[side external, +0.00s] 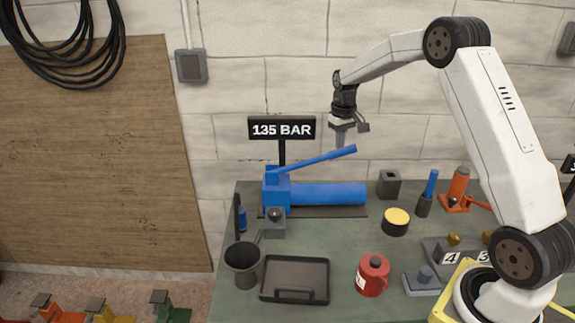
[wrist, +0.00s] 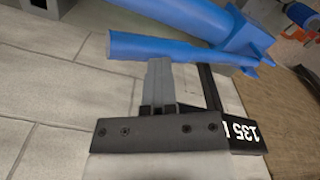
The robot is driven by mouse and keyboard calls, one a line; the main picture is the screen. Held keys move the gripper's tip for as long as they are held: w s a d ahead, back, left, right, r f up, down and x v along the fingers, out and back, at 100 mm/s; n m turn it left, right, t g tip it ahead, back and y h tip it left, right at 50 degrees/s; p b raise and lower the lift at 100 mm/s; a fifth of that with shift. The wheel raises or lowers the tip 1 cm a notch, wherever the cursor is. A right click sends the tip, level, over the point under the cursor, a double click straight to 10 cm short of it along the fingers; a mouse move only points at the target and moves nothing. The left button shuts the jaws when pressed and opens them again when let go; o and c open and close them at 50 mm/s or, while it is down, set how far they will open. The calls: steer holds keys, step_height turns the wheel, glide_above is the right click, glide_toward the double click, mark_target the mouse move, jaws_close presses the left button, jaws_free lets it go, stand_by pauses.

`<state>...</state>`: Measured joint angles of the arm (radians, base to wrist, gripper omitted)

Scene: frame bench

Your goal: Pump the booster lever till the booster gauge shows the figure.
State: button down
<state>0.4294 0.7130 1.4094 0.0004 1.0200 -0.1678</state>
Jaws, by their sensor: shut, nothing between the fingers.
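The blue booster (side external: 328,194) lies on the back left of the bench. Its blue lever (side external: 320,159) slants up to the right from the pivot block. A black sign (side external: 281,128) on a post behind it reads "135 BAR"; I cannot tell whether it is the gauge or the set figure. My gripper (side external: 341,147) is shut and empty, pointing down just over the lever's free end. In the wrist view the closed fingers (wrist: 159,63) end at the edge of the lever (wrist: 140,47); I cannot tell whether they touch. The sign (wrist: 243,134) is partly hidden there.
A grey square block (side external: 389,184), a yellow-topped round tin (side external: 396,222) and a red can (side external: 373,275) stand to the right and front. A dark tray (side external: 295,279) and a dark cup (side external: 242,257) are at the front left. The wall is close behind.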

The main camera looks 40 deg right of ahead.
stand_by(0.8)
stand_by(2.2)
steer(key=shift+f, duration=0.1)
stand_by(0.8)
steer(key=shift+f, duration=3.65)
steer(key=shift+r, duration=3.75)
steer(key=shift+d+r, duration=0.1)
steer(key=shift+r, duration=2.45)
